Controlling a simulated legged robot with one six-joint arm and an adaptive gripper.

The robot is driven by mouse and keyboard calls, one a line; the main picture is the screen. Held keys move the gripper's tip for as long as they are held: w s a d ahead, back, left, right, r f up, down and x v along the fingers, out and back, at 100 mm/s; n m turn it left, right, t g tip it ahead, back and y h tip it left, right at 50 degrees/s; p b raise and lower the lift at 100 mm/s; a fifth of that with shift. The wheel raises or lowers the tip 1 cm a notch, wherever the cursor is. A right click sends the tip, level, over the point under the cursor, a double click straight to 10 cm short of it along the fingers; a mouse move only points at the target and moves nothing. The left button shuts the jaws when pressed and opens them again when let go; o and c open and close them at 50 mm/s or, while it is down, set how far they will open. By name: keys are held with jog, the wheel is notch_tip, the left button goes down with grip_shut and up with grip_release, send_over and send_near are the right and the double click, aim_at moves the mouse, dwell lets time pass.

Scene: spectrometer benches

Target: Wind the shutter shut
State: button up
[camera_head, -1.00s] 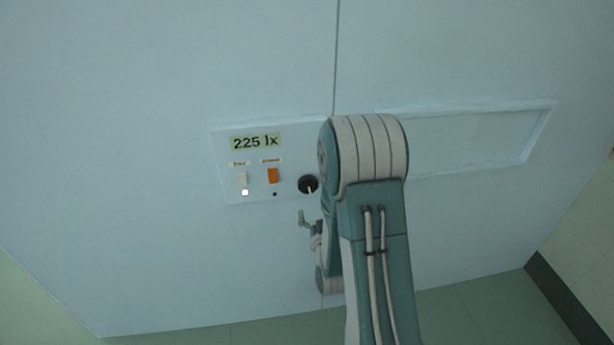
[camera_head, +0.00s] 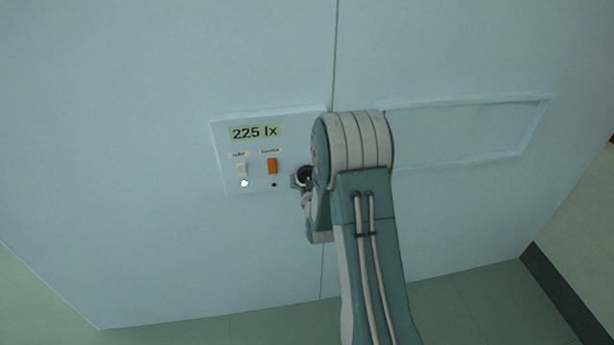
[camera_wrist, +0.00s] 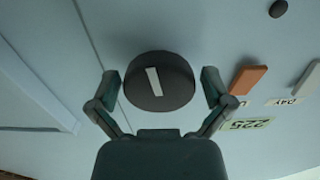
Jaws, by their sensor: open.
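A round black knob (camera_wrist: 159,82) with a white pointer line sits on the wall panel. In the wrist view it lies between the two fingers of my gripper (camera_wrist: 160,88), which is open with a finger on either side and a small gap showing at each. In the head view my gripper (camera_head: 301,181) is at the knob (camera_head: 306,174), which is partly hidden by my arm. The panel's display (camera_head: 255,132) reads 225 lx. No shutter can be made out for certain.
Left of the knob are an orange switch (camera_head: 272,166) and a white switch (camera_head: 241,169) with a lit white lamp (camera_head: 244,183) below it. A small dark dot (camera_head: 274,185) is under the orange switch. A recessed rectangular frame (camera_head: 465,100) is to the right.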

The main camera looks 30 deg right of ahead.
jog(key=c, duration=0.9)
jog(key=shift+m, duration=1)
jog(key=o, duration=0.9)
jog(key=shift+s, duration=0.1)
jog(key=v, duration=1.1)
jog(key=shift+s+a, duration=0.2)
jog(key=shift+s, duration=0.15)
